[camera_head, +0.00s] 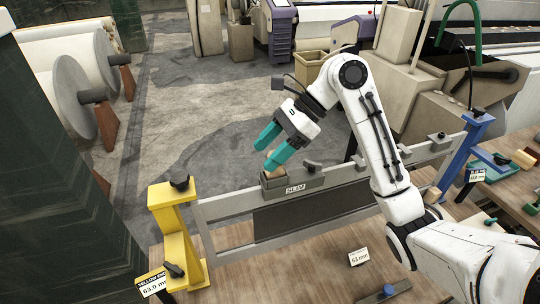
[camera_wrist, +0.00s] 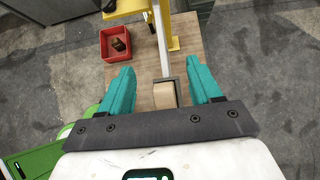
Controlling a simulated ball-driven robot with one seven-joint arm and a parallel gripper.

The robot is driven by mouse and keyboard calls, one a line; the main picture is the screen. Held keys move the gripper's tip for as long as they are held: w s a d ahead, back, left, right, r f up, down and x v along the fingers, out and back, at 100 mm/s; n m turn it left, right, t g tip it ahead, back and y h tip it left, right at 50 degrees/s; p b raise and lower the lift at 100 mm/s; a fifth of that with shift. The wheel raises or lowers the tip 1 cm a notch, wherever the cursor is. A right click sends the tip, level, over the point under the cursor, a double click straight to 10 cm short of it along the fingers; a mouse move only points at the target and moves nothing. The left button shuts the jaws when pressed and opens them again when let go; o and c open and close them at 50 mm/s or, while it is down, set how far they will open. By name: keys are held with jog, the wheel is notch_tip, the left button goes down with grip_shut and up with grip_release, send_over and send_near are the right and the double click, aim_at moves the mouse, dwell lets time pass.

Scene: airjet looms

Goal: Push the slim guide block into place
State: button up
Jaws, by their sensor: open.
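A small tan block (camera_head: 273,174) sits at the left end of the grey holder labelled SLIM (camera_head: 312,181), on the top rail of a grey frame. I take it for the slim guide block; whether it is fully seated I cannot tell. My gripper (camera_head: 268,150) has teal fingers spread apart, close above the block. In the wrist view the block (camera_wrist: 165,95) shows between my open fingers (camera_wrist: 162,72), with visible gaps on both sides. Its lower part is hidden in the head view by the holder.
A yellow post (camera_head: 178,235) holds the frame's left end and a blue post (camera_head: 468,150) its right end. Dark knobs stand on the rail. A red bin (camera_wrist: 119,45) and green box (camera_wrist: 40,150) show in the wrist view.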

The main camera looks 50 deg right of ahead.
jog(key=shift+r, duration=1.65)
jog(key=shift+c, duration=0.3)
